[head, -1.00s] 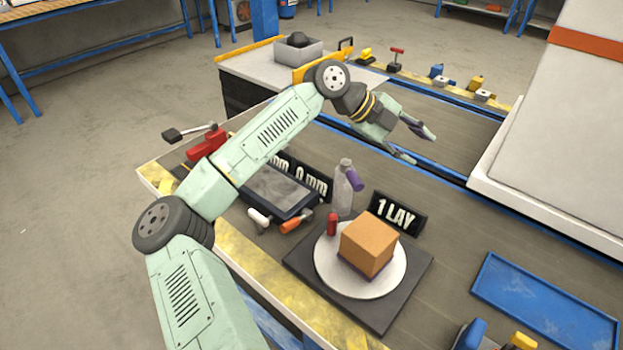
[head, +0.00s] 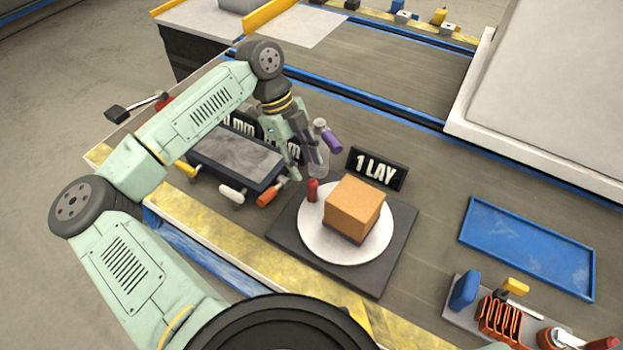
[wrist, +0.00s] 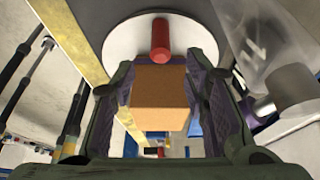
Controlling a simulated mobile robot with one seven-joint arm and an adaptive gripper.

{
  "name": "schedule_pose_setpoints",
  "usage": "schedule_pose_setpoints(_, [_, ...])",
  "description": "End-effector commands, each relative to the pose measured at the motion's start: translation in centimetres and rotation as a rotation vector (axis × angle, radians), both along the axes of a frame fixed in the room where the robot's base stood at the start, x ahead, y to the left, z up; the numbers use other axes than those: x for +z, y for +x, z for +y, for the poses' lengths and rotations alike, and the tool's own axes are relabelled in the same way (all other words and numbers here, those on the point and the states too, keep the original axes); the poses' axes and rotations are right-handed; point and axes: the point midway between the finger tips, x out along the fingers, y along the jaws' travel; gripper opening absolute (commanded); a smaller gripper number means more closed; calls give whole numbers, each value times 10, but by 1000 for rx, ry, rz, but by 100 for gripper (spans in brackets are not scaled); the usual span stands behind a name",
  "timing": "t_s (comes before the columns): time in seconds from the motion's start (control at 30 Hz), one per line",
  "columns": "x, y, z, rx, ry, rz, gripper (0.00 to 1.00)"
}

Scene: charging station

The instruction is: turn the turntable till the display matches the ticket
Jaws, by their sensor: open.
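The turntable (head: 320,245) is a round white plate on a dark square base (head: 390,250). An orange-brown box (head: 354,205) with a darker purplish lower edge stands on it. A short red peg (head: 312,190) rises from the plate at the box's left. My gripper (head: 303,165) is open, pointing down just above and behind the peg. In the wrist view, the red peg (wrist: 160,40) and the box (wrist: 160,98) appear between my open fingers (wrist: 158,78); neither is held. A black sign reading "1 LAY" (head: 376,168) stands behind the turntable. I cannot identify the ticket.
A clear bottle with a purple part (head: 329,138) stands close to my gripper. An empty blue tray (head: 530,248) and a rack of tools (head: 500,320) are at the right.

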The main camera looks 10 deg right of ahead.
Motion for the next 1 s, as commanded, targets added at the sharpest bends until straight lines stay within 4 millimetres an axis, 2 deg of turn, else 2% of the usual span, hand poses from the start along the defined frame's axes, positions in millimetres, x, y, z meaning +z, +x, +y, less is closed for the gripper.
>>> schedule_pose_setpoints(0.2, [-38,-13,-11,0,-3,2,41])
schedule_pose_setpoints(0.4, [-59,-19,-16,1,-3,0,41])
schedule_pose_setpoints(0.77, [-65,-21,-17,1,-2,0,41])
schedule_pose_setpoints(1.0, [-64,-20,-17,1,-2,0,26])
